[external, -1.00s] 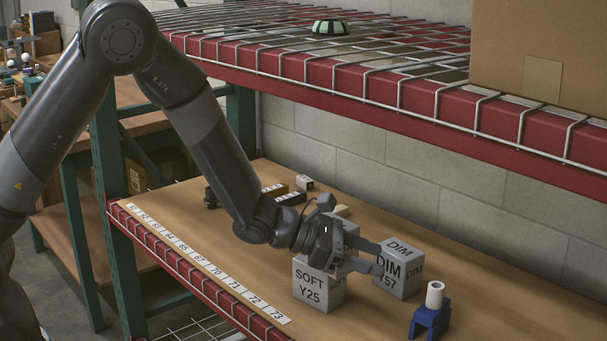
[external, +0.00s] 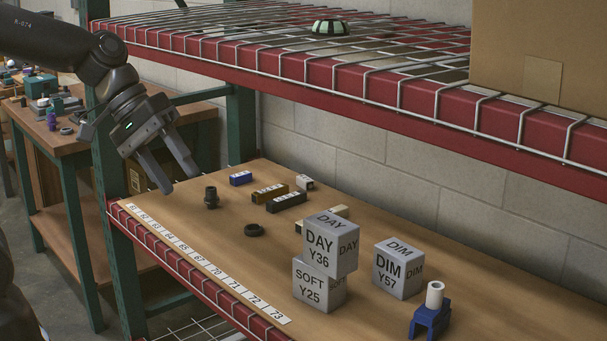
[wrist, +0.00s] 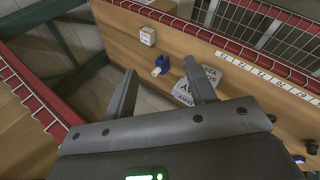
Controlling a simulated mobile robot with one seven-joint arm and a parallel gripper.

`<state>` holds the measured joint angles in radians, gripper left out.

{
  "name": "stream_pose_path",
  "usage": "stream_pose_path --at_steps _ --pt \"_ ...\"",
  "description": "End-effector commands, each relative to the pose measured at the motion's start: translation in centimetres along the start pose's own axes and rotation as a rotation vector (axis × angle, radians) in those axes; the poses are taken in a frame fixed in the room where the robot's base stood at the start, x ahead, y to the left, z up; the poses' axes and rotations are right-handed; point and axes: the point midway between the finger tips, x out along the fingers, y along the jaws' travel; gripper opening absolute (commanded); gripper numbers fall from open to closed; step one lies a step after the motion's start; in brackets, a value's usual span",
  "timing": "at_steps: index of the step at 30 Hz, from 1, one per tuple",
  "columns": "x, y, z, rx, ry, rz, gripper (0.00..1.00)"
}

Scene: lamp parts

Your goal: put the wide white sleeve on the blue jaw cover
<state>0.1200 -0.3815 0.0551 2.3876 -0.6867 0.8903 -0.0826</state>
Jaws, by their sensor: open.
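The white sleeve (external: 435,294) is a short upright cylinder with a hole in its top. It stands at the top of the blue jaw cover (external: 428,322), at the front right of the shelf board, and appears to touch it. My gripper (external: 181,180) is open and empty, in the air over the left end of the board, far from both. How the sleeve is seated on the cover cannot be told.
The DAY cube (external: 328,243) sits on the SOFT cube (external: 318,284), with the DIM cube (external: 398,270) at its right. A dark fitting (external: 211,197), a black ring (external: 254,230) and several small blocks lie behind. The red-edged upper shelf (external: 330,75) overhangs the board.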

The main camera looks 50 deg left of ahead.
Motion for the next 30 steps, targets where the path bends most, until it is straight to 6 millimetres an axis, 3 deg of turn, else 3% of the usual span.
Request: stream_pose_path --at_steps 6,12,17,30 --pt "-5.4 -6.1 1.6 0.314 0.167 -0.263 0.51" --pt "-8.8 -9.5 2.1 0.479 0.262 -0.453 0.51" --pt "-9.7 -10.5 2.2 0.521 0.285 -0.509 0.51" --pt "-9.7 -10.5 2.1 0.522 0.285 -0.511 0.51"
